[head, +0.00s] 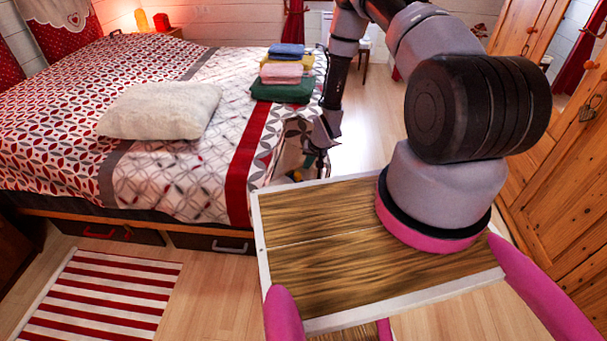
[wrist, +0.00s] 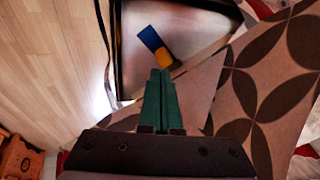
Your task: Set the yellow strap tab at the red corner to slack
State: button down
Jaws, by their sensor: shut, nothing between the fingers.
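In the wrist view, a small tab (wrist: 156,46) with a blue part and a yellow part lies slanted on a pale surface with a dark border. Its yellow end (wrist: 163,58) is just beyond my gripper (wrist: 160,73). The green fingertips are together and empty, and look very near or touching the yellow end; I cannot tell which. In the head view, my gripper (head: 310,172) reaches down by the bed's near right corner, small and partly lost against the bed. The tab and any red corner marking are not clear there.
The bed (head: 180,185) carries a patterned cover, a cream pillow (head: 160,109) and folded cloths (head: 282,74). A patterned cloth flap (wrist: 270,80) lies right of my fingers in the wrist view. A striped rug (head: 105,295) and a wooden wardrobe (head: 565,170) flank the floor.

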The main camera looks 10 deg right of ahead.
aim_at(298, 177)
jog(key=s+d+m, duration=0.1)
jog(key=s+m, duration=0.1)
jog(key=m, duration=1.2)
jog(key=s+d+m, duration=0.1)
jog(key=s+m, duration=0.2)
jog(key=m, duration=1.1)
jog(key=x, duration=0.8)
jog(key=shift+w+d+f, duration=0.1)
jog(key=shift+w+f, duration=0.05)
jog(key=shift+f, duration=0.1)
jog(key=shift+w+a+f, duration=0.1)
jog(key=shift+w+a, duration=0.2)
jog(key=shift+w, duration=0.25)
jog(key=shift+w+a+f, duration=0.1)
jog(key=shift+w+a, duration=0.15)
jog(key=shift+w, duration=0.35)
jog(key=shift+w+a, duration=0.35)
jog(key=shift+w, duration=0.45)
